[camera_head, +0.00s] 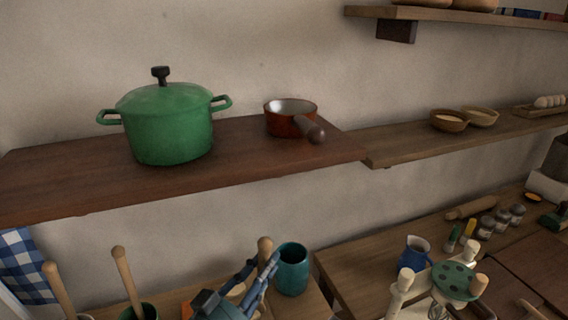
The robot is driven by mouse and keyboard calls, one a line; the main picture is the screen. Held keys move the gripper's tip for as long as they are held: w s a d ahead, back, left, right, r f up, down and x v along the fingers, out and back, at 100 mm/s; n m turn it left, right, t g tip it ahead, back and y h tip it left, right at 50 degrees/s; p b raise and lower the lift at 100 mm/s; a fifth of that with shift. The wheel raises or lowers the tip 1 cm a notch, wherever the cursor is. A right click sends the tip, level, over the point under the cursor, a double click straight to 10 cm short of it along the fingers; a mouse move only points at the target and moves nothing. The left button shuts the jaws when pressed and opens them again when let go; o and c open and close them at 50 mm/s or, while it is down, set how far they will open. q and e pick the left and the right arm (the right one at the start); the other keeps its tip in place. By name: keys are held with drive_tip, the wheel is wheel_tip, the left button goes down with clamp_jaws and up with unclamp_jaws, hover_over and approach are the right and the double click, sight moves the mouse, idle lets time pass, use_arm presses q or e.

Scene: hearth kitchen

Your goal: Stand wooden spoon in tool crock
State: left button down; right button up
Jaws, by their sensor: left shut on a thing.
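My left gripper (262,263) is low in the head view, a little left of the teal crock (292,270). Its dark blue fingers are shut on a light wooden piece, which I take as the wooden spoon (265,246); its rounded top end stands up between and above the fingers. The rest of it is hidden by the gripper and the frame's edge. The teal crock stands upright on a wooden surface, with its dark opening facing up. I cannot tell whether the gripper touches it. My right gripper does not show.
A shelf (60,185) above holds a green pot (170,125) and a red saucepan (290,120). Wooden handles (125,275) rise at lower left, one from a green container (140,312). A blue jug (415,250) and several jars stand on the right counter (350,262).

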use_arm(q)
drive_tip(key=w+d+r+m+g+h+p, duration=0.2)
drive_tip(key=w+d+r+h, duration=0.15)
drive_tip(key=d, duration=0.25)
drive_tip(key=w+a+r+m+g+h+p, duration=0.2)
drive_tip(key=w+r+m+g+h+p, duration=0.15)
drive_tip(key=w+r+p, duration=0.55)
use_arm(e)
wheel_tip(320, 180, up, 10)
drive_tip(key=b, duration=0.2)
use_arm(q)
wheel_tip(320, 180, down, 14)
drive_tip(key=w+h+b, duration=0.1)
drive_tip(key=w+b, duration=0.1)
drive_tip(key=b, duration=0.9)
drive_tip(key=shift+d+f+g, duration=0.25)
drive_tip(key=shift+g, duration=0.1)
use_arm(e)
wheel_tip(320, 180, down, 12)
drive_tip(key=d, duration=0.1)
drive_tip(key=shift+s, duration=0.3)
use_arm(q)
drive_tip(key=shift+w, duration=0.1)
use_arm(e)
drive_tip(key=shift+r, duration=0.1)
